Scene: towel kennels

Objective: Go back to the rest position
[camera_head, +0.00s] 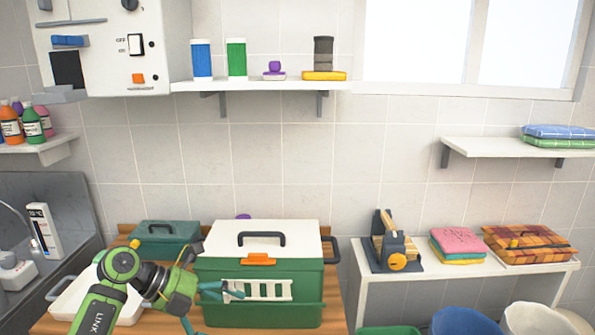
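My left arm comes in from the bottom left, with green and dark joints. Its gripper (222,291) is at the front left of a green kennel box (222,314), whose front has a white slatted grille (270,290). Teal finger-like parts overlap the grille's left end. I cannot tell whether they touch it, or whether the gripper is open or shut. The box has a white lid (300,235), a dark handle and an orange latch (258,259), and the lid looks closed. My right gripper is not in view.
A white tray (68,298) and a smaller green box (163,237) share the wooden table (334,300). Bins stand below. Wall shelves hang above.

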